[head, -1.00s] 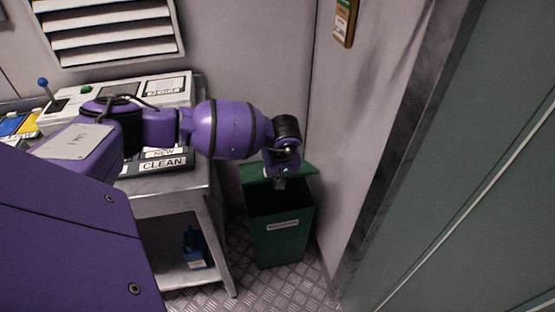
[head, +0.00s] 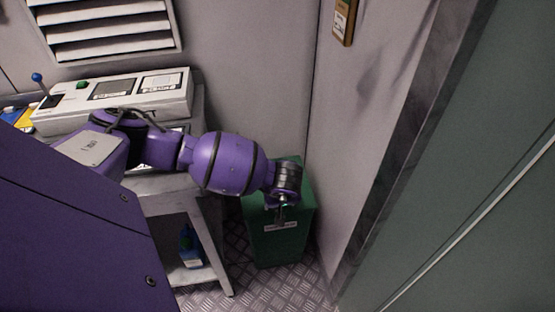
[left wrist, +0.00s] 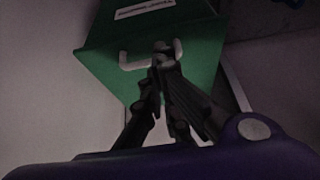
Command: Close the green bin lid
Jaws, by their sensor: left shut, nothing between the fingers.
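The green bin (head: 280,245) stands on the floor in the corner, between the metal table and the wall. Its lid (head: 304,186) is down over the opening, partly hidden by my left arm; whether it sits fully flush I cannot tell. My left gripper (head: 282,214) is over the lid's front part. In the left wrist view the green lid (left wrist: 105,68) shows with a pale handle (left wrist: 133,62), and my left gripper (left wrist: 163,52) has its fingertips together beside the handle's end, holding nothing. Whether they touch the lid is unclear. My right gripper is not in view.
A metal table (head: 215,215) stands left of the bin, with a control panel (head: 125,92) on top and a blue bottle (head: 190,246) on its lower shelf. The wall is close on the bin's right. Patterned floor (head: 262,285) is free in front.

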